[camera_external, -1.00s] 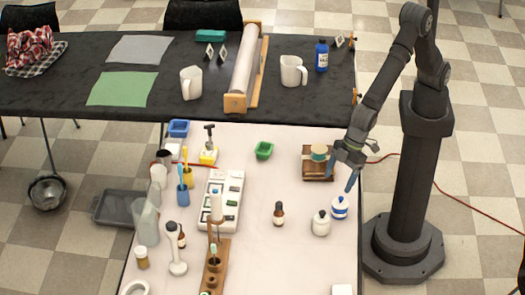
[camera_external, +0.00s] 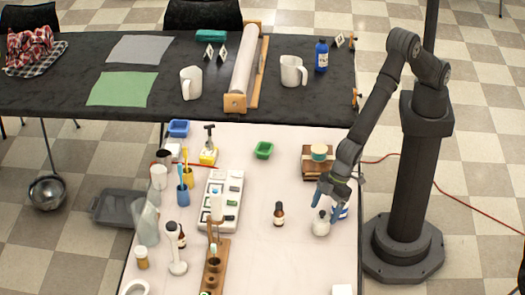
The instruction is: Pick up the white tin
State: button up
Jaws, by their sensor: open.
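The white tin (camera_external: 320,226), a small rounded white pot with a narrow top, stands upright on the pale table near its right side. My gripper (camera_external: 329,203) is open and points down just above and slightly behind the tin. One finger is at the upper left of the tin's top, the other to the right. I cannot tell whether a finger touches it. A blue and white jar (camera_external: 344,213) stands right beside the tin, mostly hidden by my gripper.
A brown dropper bottle (camera_external: 279,213) stands left of the tin. A wooden box (camera_external: 316,170) with a round tin on top is behind my gripper. A white tray of soaps (camera_external: 226,207) lies further left. The table in front of the tin is clear.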

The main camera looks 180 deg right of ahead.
aim_at(321, 218)
jog(key=x, duration=0.5)
jog(key=shift+s+a+f, duration=0.15)
jog(key=shift+s+a, duration=0.05)
jog(key=shift+s, duration=0.05)
jog(key=shift+c, duration=0.3)
jog(key=c, duration=1.1)
jog(key=shift+c, duration=0.2)
